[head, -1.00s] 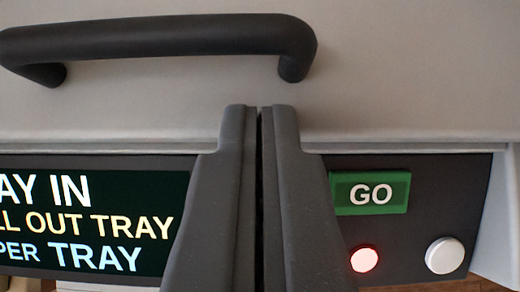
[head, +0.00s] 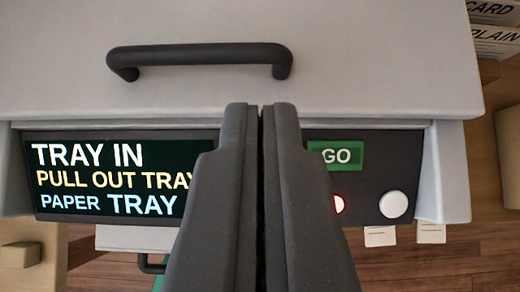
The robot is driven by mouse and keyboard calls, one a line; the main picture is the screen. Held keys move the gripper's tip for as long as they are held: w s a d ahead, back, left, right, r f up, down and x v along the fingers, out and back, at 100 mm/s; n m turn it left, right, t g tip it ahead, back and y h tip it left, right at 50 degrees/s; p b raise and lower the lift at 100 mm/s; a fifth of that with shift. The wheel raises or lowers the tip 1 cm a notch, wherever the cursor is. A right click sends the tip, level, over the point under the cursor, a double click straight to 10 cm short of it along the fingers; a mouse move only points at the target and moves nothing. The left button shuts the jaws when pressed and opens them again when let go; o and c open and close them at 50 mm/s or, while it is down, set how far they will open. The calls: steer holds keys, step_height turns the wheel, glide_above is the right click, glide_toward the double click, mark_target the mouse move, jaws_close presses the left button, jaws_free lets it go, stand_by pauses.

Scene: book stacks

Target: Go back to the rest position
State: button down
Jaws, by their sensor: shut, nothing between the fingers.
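My gripper (head: 260,112) is shut and empty, its two dark fingers pressed together in the middle of the head view. It is in front of a light grey machine (head: 380,80) with a black bar handle (head: 200,55) on its upper face. A screen (head: 100,195) on the machine reads "TRAY IN", "PULL OUT TRAY" and "PAPER TRAY". My fingers also hide part of the screen.
Below the machine a light front with a dark handle (head: 150,265) shows partly. Wooden floor (head: 450,262) lies below right. Papers or boxes marked "CARD" and "PLAIN" (head: 495,38) are at the upper right.

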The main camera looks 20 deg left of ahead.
steer(key=v, duration=0.6)
steer(key=shift+r, duration=0.4)
steer(key=s+a+r+m+t+h, duration=0.1)
steer(key=s+r, duration=0.5)
steer(key=r, duration=0.6)
steer(key=s+a+r+m+t+h, duration=0.1)
steer(key=s+a+r+t, duration=0.2)
steer(key=r, duration=1)
steer(key=s+a+r+m+t+h, duration=0.1)
steer(key=s+a+r+t, duration=0.1)
steer(key=s+r, duration=0.6)
step_height(320, 180, up, 5)
steer(key=shift+s+a+r+m, duration=0.1)
steer(key=shift+s+a+m, duration=0.2)
steer(key=shift+a, duration=0.15)
